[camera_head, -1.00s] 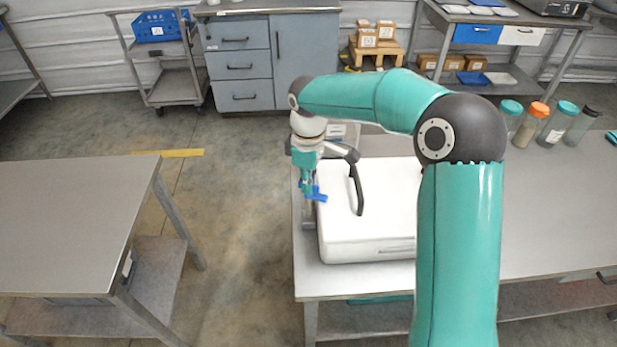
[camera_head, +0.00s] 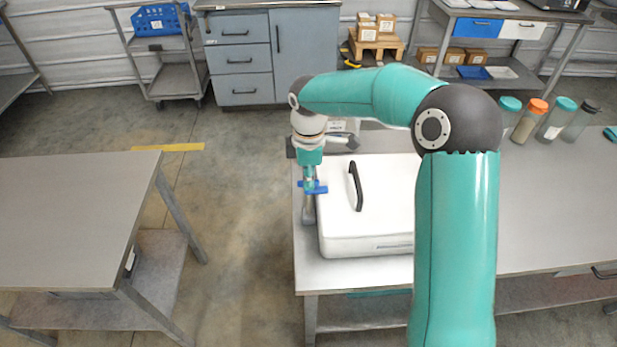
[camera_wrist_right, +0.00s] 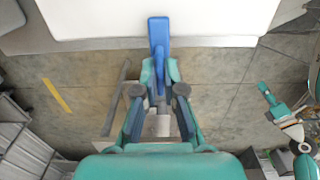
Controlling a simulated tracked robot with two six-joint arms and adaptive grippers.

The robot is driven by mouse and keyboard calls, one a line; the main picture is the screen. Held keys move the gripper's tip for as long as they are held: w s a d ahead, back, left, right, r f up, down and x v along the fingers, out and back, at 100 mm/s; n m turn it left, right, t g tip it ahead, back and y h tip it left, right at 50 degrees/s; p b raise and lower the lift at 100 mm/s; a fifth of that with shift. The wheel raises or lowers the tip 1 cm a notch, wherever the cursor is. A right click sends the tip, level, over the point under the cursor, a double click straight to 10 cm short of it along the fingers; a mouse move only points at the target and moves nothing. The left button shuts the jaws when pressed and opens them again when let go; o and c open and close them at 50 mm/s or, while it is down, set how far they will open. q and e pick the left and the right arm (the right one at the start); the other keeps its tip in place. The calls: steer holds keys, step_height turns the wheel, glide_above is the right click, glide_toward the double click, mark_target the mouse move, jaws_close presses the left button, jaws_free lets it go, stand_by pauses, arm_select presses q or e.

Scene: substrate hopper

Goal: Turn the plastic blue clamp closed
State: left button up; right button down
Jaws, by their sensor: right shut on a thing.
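The plastic blue clamp (camera_head: 319,188) is at the left side of the white hopper (camera_head: 375,228) on the table. My right gripper (camera_head: 309,184) points down and is shut on the clamp. In the right wrist view the clamp's flat blue handle (camera_wrist_right: 158,32) runs up from between the fingertips (camera_wrist_right: 160,68) and overlaps the white hopper edge.
The black handle (camera_head: 356,187) stands on the hopper's lid, close right of my gripper. Several jars (camera_head: 557,118) stand at the table's back right. A separate bare table (camera_head: 65,215) is at the left, with open floor between.

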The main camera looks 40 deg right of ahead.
steer(key=shift+w+r, duration=0.1)
steer(key=c, duration=1.3)
jaws_free()
step_height(320, 180, up, 12)
steer(key=shift+f, duration=0.1)
